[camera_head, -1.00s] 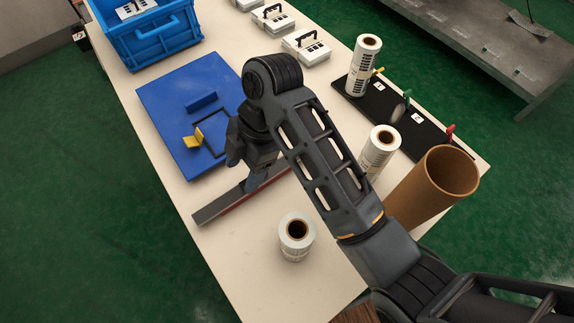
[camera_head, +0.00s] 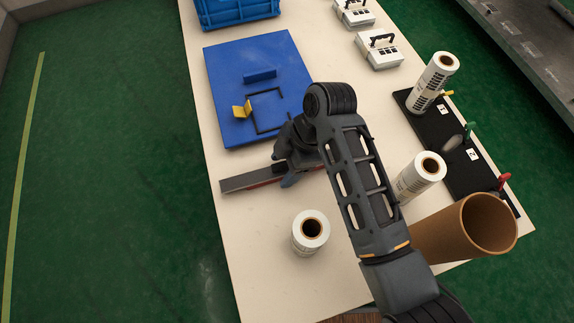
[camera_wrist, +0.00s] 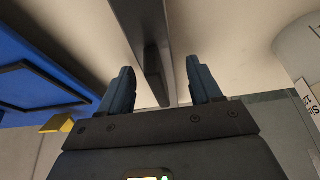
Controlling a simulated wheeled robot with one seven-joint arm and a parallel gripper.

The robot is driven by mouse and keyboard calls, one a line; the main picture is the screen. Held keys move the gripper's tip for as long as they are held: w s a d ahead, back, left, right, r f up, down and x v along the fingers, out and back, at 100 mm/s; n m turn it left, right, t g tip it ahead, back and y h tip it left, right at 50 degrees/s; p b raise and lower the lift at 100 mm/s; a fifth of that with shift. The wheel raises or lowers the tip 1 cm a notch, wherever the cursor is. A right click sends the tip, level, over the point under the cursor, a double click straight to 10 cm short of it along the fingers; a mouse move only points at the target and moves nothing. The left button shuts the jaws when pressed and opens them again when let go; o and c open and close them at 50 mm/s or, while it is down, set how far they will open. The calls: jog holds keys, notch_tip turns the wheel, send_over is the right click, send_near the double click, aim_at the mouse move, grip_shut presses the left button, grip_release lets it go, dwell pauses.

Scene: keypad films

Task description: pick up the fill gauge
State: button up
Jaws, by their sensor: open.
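A long grey bar with a red lower edge (camera_head: 245,181) lies on the table just in front of the blue board; I take it for the fill gauge, though no label shows. My gripper (camera_head: 289,178) is over the bar, its jaws pointing down, and my arm hides the bar's right part. In the wrist view the bar (camera_wrist: 133,22) runs from the top edge down between the two fingertips, with a darker upright part on it. My gripper (camera_wrist: 162,88) is open there, one finger on each side, with visible gaps; whether anything touches, I cannot tell.
The blue board (camera_head: 225,65) has a black frame and a yellow tab (camera_head: 242,109). White rolls stand at the front (camera_head: 310,233), right (camera_head: 420,177) and on a black rack (camera_head: 437,78). A brown tube (camera_head: 465,229) stands near the right edge. A blue crate (camera_head: 238,8) is behind.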

jog(key=shift+a+f, duration=0.1)
jog(key=shift+f, duration=0.05)
grip_shut()
dwell(0.5)
